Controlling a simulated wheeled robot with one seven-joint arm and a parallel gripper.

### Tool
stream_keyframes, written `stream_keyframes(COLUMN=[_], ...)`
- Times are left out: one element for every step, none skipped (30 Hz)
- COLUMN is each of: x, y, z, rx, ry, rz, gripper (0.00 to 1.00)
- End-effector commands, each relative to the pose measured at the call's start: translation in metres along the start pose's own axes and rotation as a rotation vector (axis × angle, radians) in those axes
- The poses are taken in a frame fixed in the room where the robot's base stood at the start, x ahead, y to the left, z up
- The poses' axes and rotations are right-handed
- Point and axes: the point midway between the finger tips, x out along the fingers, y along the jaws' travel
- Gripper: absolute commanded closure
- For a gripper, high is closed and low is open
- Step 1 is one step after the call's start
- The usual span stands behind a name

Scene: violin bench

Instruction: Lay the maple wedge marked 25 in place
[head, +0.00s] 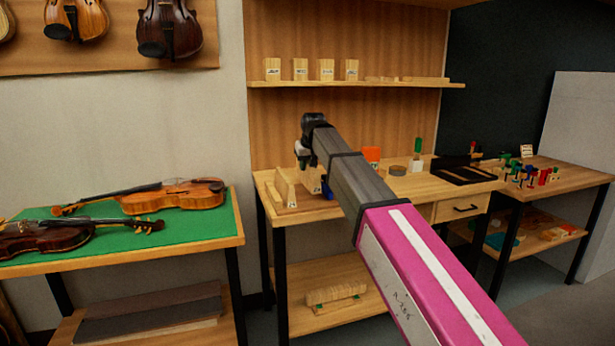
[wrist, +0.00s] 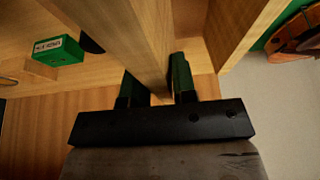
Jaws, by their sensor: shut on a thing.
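My gripper (wrist: 157,90) is shut on a long pale wooden piece, likely the maple wedge (wrist: 138,35), whose marking I cannot read. It runs from between the two fingers toward the top of the wrist view. In the head view, my gripper (head: 303,160) is over the left end of the workbench, beside a pale wooden holder (head: 284,188) with upright sides. A small pale block (head: 310,180) shows just under the gripper; whether it is the held piece is unclear. My arm hides part of the bench top.
A green labelled box (wrist: 58,50) lies left of the held piece in the wrist view. Labelled wooden blocks (head: 299,69) stand on the shelf (head: 380,84) above. An orange block (head: 372,155), a round tin (head: 397,170) and a black mat (head: 462,172) are farther right. Violins lie on the green table (head: 222,228) at left.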

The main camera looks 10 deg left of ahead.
Motion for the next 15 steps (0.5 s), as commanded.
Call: stream_keyframes(x=[0.002, 0.003, 0.005, 0.007, 0.009, 0.014, 0.017, 0.021, 0.027, 0.031, 0.034, 0.037, 0.038, 0.038, 0.038], y=[0.001, 0.001, 0.002, 0.002, 0.001, 0.001, 0.001, 0.001, 0.001, 0.001, 0.001, 0.001, 0.001, 0.001, 0.001], z=[-0.001, -0.001, 0.000, 0.002, 0.003, 0.005, 0.007, 0.009, 0.011, 0.013, 0.014, 0.015, 0.015, 0.015, 0.015], rx=[0.000, 0.000, 0.000, 0.000, 0.000, 0.000, 0.000, 0.000, 0.000, 0.000, 0.000, 0.000, 0.000, 0.000, 0.000], ry=[0.001, 0.001, 0.001, 0.001, 0.001, 0.001, 0.000, 0.000, -0.001, -0.001, 0.000, 0.001, 0.002, 0.002, 0.002], rz=[0.000, 0.000, 0.000, 0.000, 0.000, 0.000, 0.000, 0.000, 0.000, 0.000, 0.000, 0.000, 0.000, 0.000, 0.000], gripper=[1.00, 1.00, 1.00, 1.00, 1.00, 1.00, 1.00, 1.00, 1.00, 1.00, 1.00, 1.00, 1.00, 1.00, 1.00])
